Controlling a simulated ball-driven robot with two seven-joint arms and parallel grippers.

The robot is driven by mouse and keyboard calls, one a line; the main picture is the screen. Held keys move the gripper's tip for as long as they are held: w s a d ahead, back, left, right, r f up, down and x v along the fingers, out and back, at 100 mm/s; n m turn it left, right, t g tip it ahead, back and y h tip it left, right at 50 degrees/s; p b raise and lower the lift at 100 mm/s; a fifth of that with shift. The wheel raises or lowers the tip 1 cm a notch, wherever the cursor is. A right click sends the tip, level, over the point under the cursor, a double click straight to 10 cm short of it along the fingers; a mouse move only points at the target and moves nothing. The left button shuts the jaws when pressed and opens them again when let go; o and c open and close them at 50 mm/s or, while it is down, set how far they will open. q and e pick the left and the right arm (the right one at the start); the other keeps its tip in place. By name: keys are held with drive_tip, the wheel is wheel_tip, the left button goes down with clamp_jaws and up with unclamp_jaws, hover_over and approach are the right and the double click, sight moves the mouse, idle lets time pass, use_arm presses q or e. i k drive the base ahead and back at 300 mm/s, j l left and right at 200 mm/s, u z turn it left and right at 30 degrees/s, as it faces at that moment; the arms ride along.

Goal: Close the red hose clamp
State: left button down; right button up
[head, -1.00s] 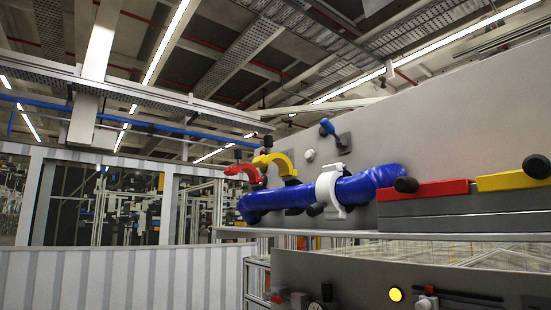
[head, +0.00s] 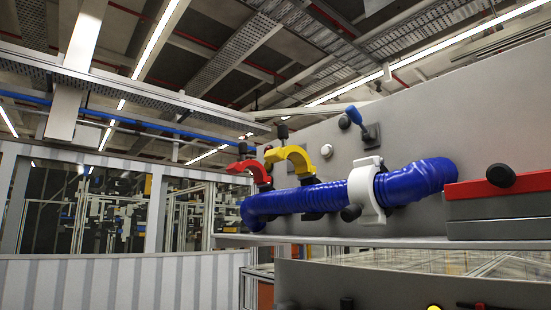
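The red hose clamp (head: 248,170) is at the left end of the blue hose (head: 330,195) in the head view. Its curved red upper part stands raised above the hose, so it looks open. A dark knob (head: 243,148) sits at its top. The yellow clamp (head: 291,157) just right of it is also raised. The white clamp (head: 366,191) lies closed around the hose further right. Neither of my grippers is in view.
The hose runs along a grey panel (head: 420,125) above a shelf (head: 330,240). A blue-handled lever (head: 354,115) and a red block with a black knob (head: 500,185) are on the right. A lower grey panel (head: 380,285) juts out in front.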

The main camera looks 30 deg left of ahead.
sight(260, 174)
drive_tip(key=i+j+z, duration=0.2)
drive_tip(key=j, duration=0.7)
drive_tip(key=i+j+z, duration=0.2)
drive_tip(key=j, duration=0.75)
drive_tip(key=j+z, duration=0.2)
drive_tip(key=j, duration=0.7)
